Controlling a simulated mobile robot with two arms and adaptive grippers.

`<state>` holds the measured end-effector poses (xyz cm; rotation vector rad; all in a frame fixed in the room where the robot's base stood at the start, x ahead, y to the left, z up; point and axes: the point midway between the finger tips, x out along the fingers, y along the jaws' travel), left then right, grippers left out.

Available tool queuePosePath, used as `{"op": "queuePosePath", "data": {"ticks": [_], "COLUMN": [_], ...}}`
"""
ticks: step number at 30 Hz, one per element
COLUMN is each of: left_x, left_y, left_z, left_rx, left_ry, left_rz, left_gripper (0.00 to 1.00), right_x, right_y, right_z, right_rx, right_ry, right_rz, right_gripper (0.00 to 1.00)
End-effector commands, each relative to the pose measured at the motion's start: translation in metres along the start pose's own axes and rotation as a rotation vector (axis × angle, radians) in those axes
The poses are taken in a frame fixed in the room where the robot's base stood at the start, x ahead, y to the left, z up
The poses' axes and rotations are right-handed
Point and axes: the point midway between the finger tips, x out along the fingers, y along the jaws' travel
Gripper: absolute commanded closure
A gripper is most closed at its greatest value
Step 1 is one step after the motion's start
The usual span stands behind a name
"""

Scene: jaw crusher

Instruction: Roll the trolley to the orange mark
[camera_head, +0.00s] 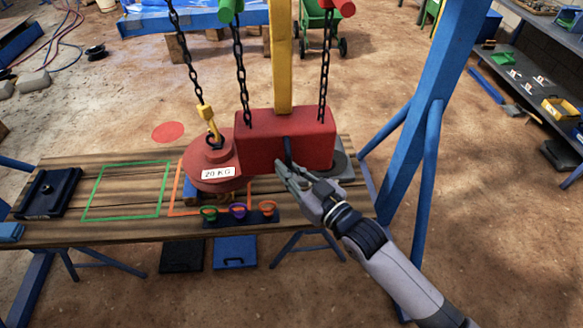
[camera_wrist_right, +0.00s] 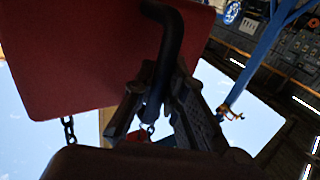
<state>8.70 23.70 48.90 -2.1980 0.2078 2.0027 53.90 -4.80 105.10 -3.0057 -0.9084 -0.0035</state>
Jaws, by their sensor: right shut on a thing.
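The trolley appears to be the red block (camera_head: 285,150) on the yellow beam, with a black bent handle (camera_head: 288,152) on its near face. My right gripper (camera_head: 284,172) is at the handle's lower end. In the wrist view its fingers (camera_wrist_right: 158,112) close around the black handle (camera_wrist_right: 170,40) below the red block (camera_wrist_right: 75,50). A round red 20 KG weight (camera_head: 212,160) hangs from a chain by a yellow hook (camera_head: 208,121), left of the block. An orange outline (camera_head: 173,196) on the table is partly hidden by the weight. My left gripper is not in view.
A green outline (camera_head: 126,190) and a black plate (camera_head: 47,193) lie on the wooden table (camera_head: 110,232). Small coloured rings (camera_head: 238,211) stand at its front edge. Chains (camera_head: 242,80) hang nearby. A blue post (camera_head: 424,150) rises right of my arm.

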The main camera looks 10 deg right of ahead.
Motion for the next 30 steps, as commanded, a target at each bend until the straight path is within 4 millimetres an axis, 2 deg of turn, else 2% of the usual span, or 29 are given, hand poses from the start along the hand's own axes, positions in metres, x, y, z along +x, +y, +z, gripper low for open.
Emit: {"op": "queuePosePath", "data": {"ticks": [8, 9, 18, 26, 30], "left_x": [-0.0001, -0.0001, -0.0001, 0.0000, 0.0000], "left_y": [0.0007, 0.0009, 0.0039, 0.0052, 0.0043], "left_z": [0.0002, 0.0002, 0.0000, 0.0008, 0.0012], "left_rx": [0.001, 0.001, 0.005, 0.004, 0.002], "left_ry": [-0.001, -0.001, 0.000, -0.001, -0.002], "left_rz": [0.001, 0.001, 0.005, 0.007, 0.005], "left_gripper": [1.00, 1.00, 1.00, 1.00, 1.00], "right_x": [0.0008, 0.0008, 0.0005, 0.0001, -0.0082], "right_y": [-0.0049, -0.0049, -0.0028, -0.0017, -0.0011], "right_z": [-0.0010, -0.0011, -0.0009, -0.0005, 0.0011], "right_rx": [0.007, 0.007, 0.004, 0.003, 0.003], "right_ry": [0.002, 0.002, 0.002, 0.001, -0.002], "right_rz": [-0.008, -0.008, -0.005, -0.003, -0.002], "right_gripper": [1.00, 0.87, 0.67, 0.67, 0.67]}}
